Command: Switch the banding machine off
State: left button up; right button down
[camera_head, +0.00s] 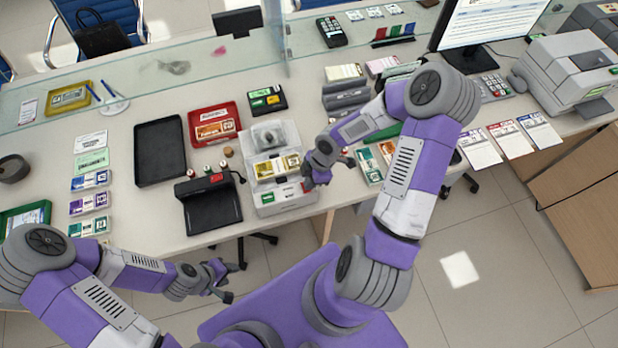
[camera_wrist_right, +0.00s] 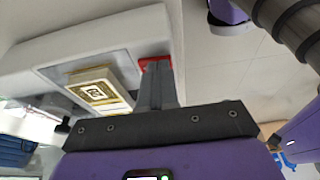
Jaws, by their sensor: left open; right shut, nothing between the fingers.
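The banding machine (camera_head: 283,203) is a pale grey unit at the counter's front edge, with a green display on its front and yellow-labelled bundles on top. My right gripper (camera_head: 309,182) is at its front right corner, fingers shut and empty. In the right wrist view the shut fingertips (camera_wrist_right: 157,68) are at a red switch (camera_wrist_right: 146,62) on the machine's body (camera_wrist_right: 110,37). The fingers hide part of the switch, so its position and any contact cannot be told. My left gripper (camera_head: 224,283) is open and empty, in front of and below the counter edge.
A black device with a red display (camera_head: 211,207) stands left of the machine. A black tray (camera_head: 160,150) and a red tray (camera_head: 213,124) lie behind it. Grey boxes (camera_head: 346,97) and banknote bundles stand close to my right arm.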

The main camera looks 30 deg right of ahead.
jog(key=shift+r, duration=0.1)
jog(key=r+p, duration=0.4)
jog(key=shift+w+r+p, duration=0.25)
jog(key=shift+r+p, duration=0.05)
jog(key=shift+p, duration=0.1)
jog(key=w+d+p+v, duration=0.1)
jog(key=p+v, duration=0.1)
jog(key=v, duration=0.7)
jog(key=shift+w, duration=0.3)
jog(key=shift+a, duration=0.1)
jog(key=s+a+f+m+y, duration=0.1)
jog(key=s+a+f+m, duration=0.2)
jog(key=a+f+m, duration=0.45)
jog(key=s+a+f+m+y, duration=0.1)
jog(key=s+a+f+m, duration=0.3)
jog(key=a, duration=0.6)
notch_tip(320, 180, down, 18)
jog(key=s+m+h+b, duration=0.1)
jog(key=s+m+b, duration=0.2)
jog(key=b, duration=1.1)
jog(key=m, duration=0.3)
jog(key=shift+a+f, duration=0.15)
jog(key=shift+a, duration=0.2)
